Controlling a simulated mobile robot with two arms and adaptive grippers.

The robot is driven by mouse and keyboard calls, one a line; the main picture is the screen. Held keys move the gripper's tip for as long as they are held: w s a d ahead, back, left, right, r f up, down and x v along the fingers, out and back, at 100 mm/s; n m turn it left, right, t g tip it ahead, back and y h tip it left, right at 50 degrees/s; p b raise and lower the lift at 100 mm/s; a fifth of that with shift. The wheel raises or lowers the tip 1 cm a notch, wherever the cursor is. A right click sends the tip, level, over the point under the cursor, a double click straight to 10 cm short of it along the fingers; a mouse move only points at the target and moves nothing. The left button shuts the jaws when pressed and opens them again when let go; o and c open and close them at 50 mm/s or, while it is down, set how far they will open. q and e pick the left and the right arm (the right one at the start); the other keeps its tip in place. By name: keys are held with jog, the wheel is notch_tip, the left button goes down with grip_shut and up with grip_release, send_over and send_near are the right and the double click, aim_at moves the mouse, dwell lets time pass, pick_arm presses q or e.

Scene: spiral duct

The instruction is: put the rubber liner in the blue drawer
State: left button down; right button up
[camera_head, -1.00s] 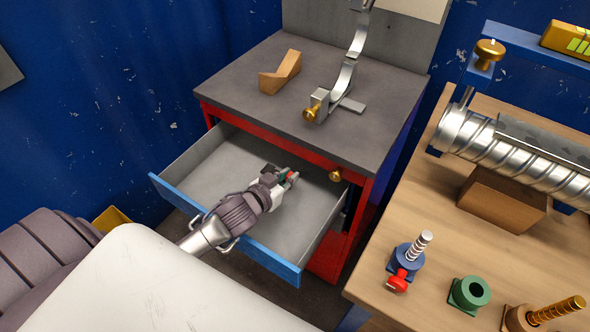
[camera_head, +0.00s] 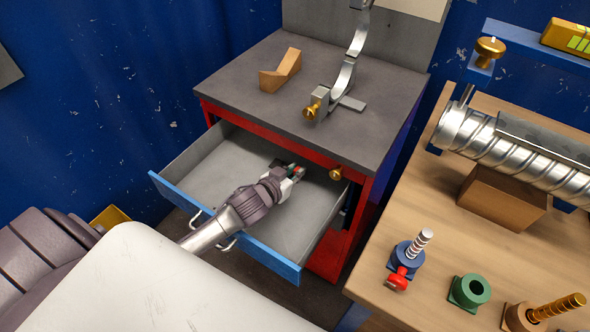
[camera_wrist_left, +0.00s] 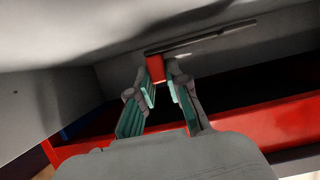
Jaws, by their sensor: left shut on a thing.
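The blue drawer (camera_head: 224,218) is pulled out of the red cabinet, with a grey inside and a blue front. My left gripper (camera_head: 294,171) reaches over the drawer front into the drawer space, near its back right part. It is shut on a small red piece, seemingly the rubber liner (camera_wrist_left: 155,68), which shows between the fingertips in the left wrist view. Most of the piece is hidden by the fingers in the head view. I cannot tell whether it touches the drawer floor. My right gripper is not in view.
The grey cabinet top (camera_head: 240,78) overhangs the drawer's back and carries a wooden block (camera_head: 280,70) and a metal clamp stand (camera_head: 343,80). At right, a wooden table (camera_head: 420,190) holds a spiral duct (camera_head: 520,150), a blue fitting (camera_head: 405,255) and a green fitting (camera_head: 470,290).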

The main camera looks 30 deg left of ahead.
pick_arm(q)
jog(key=c, duration=1.1)
grip_release()
jog(key=shift+f, duration=0.1)
jog(key=shift+c, duration=0.2)
jog(key=shift+r, duration=0.25)
jog(key=shift+r+p, duration=0.45)
jog(key=shift+r, duration=0.1)
jog(key=v, duration=0.7)
jog(key=shift+s+f, duration=0.1)
jog(key=shift+s, duration=0.15)
